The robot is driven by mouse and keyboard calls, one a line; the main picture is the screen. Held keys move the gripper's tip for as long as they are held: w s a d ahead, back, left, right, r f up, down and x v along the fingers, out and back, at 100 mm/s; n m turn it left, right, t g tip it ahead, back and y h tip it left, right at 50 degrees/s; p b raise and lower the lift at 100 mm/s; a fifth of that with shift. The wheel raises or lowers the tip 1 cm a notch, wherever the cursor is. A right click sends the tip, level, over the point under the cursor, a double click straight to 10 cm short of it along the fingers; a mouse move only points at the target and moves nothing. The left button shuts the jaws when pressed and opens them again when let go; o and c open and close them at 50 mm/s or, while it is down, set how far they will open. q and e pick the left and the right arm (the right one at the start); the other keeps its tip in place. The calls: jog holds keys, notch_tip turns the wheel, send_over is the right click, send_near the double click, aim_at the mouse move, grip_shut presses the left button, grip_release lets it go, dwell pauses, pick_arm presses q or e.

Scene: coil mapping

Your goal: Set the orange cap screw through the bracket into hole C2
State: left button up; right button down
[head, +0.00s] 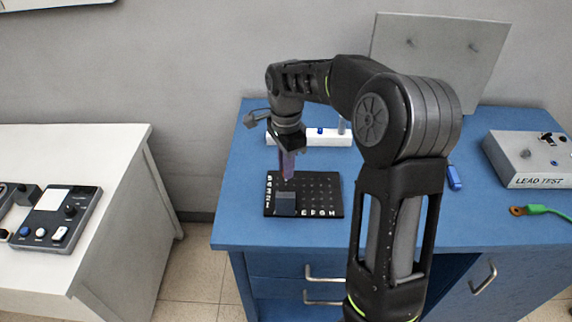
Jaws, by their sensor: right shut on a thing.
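The black board (335,210) with a grid of holes and white lettering lies on the blue bench. A grey block (285,204), which looks like the bracket, is on its front left part and covers some holes. My right gripper (288,176) points down over the board's left part, just behind the grey block. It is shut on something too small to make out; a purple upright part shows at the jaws. I cannot make out the orange cap screw or hole C2. My left gripper is out of view.
A white rack (318,136) stands behind the board. A blue item (454,178), a grey lead test box (528,158) and a green lead (545,209) are on the right. A grey panel (440,55) stands at the back. A white table (112,150) is on the left.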

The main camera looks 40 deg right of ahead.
jog(key=shift+w+f+b, duration=0.15)
jog(key=shift+f+b, duration=0.15)
jog(key=shift+f, duration=0.15)
notch_tip(320, 180, down, 3)
jog(key=shift+r+b, duration=0.1)
jog(key=shift+b, duration=1.15)
jog(key=shift+f+b, duration=0.6)
jog(key=shift+f, duration=0.45)
jog(key=shift+f+b, duration=0.6)
jog(key=shift+f, duration=0.4)
jog(key=m, duration=0.5)
